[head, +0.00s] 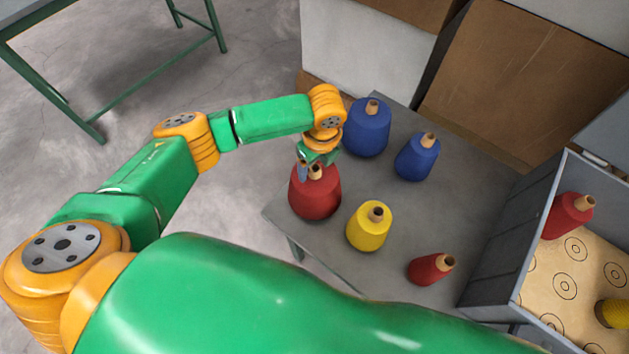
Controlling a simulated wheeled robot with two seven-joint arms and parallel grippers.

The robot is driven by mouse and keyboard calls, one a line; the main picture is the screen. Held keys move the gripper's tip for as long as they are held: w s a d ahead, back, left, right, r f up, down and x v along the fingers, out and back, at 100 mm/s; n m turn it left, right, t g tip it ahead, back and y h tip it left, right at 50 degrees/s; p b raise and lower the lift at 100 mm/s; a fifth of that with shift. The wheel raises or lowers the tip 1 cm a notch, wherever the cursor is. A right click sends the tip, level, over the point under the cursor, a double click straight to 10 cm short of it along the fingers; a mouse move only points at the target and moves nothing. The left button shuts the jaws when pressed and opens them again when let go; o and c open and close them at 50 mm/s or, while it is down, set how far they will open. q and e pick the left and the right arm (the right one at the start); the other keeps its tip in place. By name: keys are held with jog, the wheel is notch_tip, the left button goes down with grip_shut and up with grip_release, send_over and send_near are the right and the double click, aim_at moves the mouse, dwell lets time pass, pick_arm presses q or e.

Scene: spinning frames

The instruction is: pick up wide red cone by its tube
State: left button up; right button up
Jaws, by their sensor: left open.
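The wide red cone (315,197) stands upright near the left edge of the grey table, with its tan tube (315,171) sticking out of the top. My left gripper (308,170) is right at the tube, pointing down, with its fingers open. One finger shows to the left of the tube; the other is hard to make out. I cannot tell whether the fingers touch the tube. A large green arm link of mine crosses the bottom of the view. My right gripper is not in view.
A wide blue cone (367,128), a smaller blue cone (416,158), a yellow cone (369,227) and a small tilted-looking red cone (429,269) share the grey table (455,205). A grey-walled crate (514,232) at right holds a red cone (567,215) and a yellow one (612,313).

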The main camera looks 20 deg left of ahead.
pick_arm(q)
jog(key=shift+w+f, duration=0.2)
jog(key=shift+w, duration=0.05)
jog(key=shift+s+r, duration=0.1)
jog(key=shift+s, duration=0.05)
jog(key=c, duration=1)
grip_shut()
jog(key=shift+d, duration=0.1)
